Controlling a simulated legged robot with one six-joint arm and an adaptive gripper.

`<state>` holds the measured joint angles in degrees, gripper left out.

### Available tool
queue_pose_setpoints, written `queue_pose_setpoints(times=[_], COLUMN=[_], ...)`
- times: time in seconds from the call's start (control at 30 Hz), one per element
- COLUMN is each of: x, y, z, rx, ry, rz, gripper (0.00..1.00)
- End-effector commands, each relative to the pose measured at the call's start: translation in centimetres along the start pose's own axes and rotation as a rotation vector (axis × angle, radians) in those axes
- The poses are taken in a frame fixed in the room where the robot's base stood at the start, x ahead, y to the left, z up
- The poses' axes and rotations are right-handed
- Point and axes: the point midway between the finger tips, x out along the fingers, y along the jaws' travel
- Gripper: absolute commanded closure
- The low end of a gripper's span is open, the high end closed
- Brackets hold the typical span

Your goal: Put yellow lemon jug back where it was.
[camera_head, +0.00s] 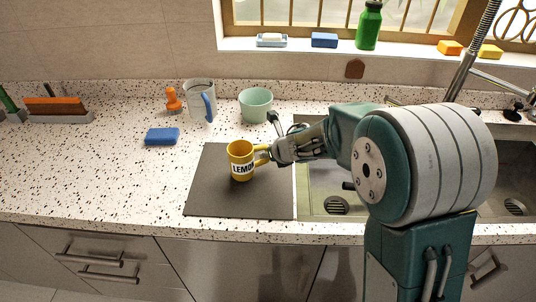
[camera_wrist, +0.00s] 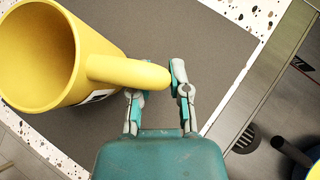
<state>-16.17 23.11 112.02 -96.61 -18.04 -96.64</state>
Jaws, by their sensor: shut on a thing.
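The yellow lemon jug (camera_head: 240,162) is at the dark mat (camera_head: 215,205) on the counter, upright, its label facing the front. Its handle points right, toward my gripper (camera_head: 268,155). In the wrist view the jug (camera_wrist: 35,55) fills the upper left, with its open mouth showing and its handle (camera_wrist: 125,71) reaching between my gripper's fingers (camera_wrist: 156,90). The fingers are shut on the handle. I cannot tell whether the jug's base touches the mat.
Behind the mat stand a mint bowl (camera_head: 256,105), a clear jug with a blue handle (camera_head: 199,99) and an orange figure (camera_head: 173,99). A blue sponge (camera_head: 162,136) lies left. The sink (camera_head: 328,180) is right. The left counter has free room.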

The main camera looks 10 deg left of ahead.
Motion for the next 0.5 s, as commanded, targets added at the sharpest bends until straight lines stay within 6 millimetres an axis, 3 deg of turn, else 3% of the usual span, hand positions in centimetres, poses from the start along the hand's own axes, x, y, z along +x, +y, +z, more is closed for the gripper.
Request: queue_pose_setpoints(times=[0.37, 0.4, 0.47, 0.5], x=[0.32, 0.37, 0.35, 0.35], y=[-0.04, -0.04, -0.04, -0.04], z=[-0.37, -0.43, -0.40, -0.40], rx=[0.001, 0.001, 0.000, 0.000], ry=[0.000, 0.001, 0.000, 0.000], rz=[-0.001, -0.001, -0.001, -0.001], gripper=[1.00, 0.73, 0.46, 0.43])
